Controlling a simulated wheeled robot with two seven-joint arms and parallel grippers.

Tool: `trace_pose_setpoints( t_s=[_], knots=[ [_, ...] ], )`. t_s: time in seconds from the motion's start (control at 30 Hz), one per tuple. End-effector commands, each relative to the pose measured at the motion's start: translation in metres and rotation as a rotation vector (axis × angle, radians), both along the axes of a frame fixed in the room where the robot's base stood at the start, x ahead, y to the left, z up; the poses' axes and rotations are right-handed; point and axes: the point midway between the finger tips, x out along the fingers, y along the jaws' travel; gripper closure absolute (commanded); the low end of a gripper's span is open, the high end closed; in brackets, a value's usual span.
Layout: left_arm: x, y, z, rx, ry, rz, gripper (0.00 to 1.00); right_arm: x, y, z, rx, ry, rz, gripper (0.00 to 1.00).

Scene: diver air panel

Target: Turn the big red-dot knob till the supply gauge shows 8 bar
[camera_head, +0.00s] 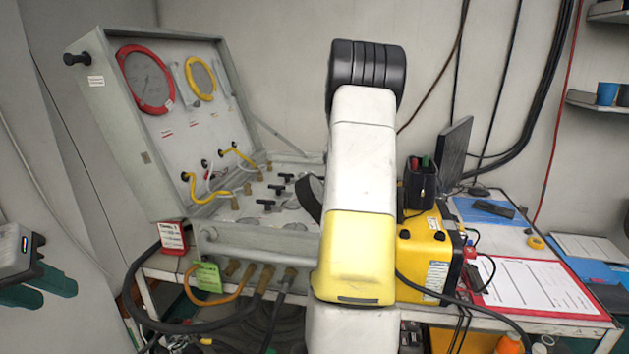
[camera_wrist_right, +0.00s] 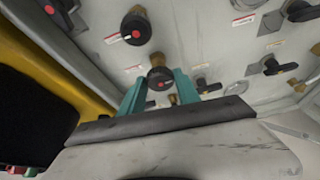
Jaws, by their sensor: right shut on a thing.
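In the head view my right arm hides this gripper and the knob. A large red-rimmed gauge (camera_head: 147,80) and a smaller yellow-rimmed gauge (camera_head: 201,79) sit in the open panel lid. I cannot tell which is the supply gauge, and their readings are too small to make out. My left gripper (camera_head: 38,288) is at the left edge, its dark teal fingers apart and empty, away from the panel.
Another red-dot knob (camera_wrist_right: 136,29) and black lever handles (camera_wrist_right: 279,66) are close by on the panel. Hoses (camera_head: 255,290) hang from the case front. A yellow box (camera_head: 425,265), a red clipboard (camera_head: 530,287) and a monitor (camera_head: 453,151) stand to the right.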

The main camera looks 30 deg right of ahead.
Motion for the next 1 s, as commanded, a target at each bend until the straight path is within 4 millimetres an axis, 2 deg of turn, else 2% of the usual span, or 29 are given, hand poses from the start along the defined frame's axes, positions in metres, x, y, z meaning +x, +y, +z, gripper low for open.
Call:
trace_pose_setpoints(
  t_s=[0.6, 0.63, 0.7, 0.73, 1.0],
  knots=[
    [0.0000, 0.0000, 0.0000, 0.000, 0.000, 0.000, 0.69, 0.0005, 0.0003, 0.0005, 0.000, 0.000, -0.051, 1.00],
    [0.0000, 0.0000, 0.0000, 0.000, 0.000, 0.000, 0.69, 0.0005, 0.0003, 0.0005, 0.000, 0.000, -0.051, 0.58],
    [0.0000, 0.0000, 0.0000, 0.000, 0.000, 0.000, 0.69, 0.0005, 0.0004, 0.0004, 0.000, 0.000, -0.051, 0.44],
    [0.0000, 0.0000, 0.0000, 0.000, 0.000, 0.000, 0.69, 0.0005, 0.0004, 0.0004, 0.000, 0.000, -0.051, 0.40],
    [0.0000, 0.0000, 0.0000, 0.000, 0.000, 0.000, 0.69, 0.0004, 0.0004, 0.0002, 0.000, 0.000, -0.050, 0.40]
  ],
)
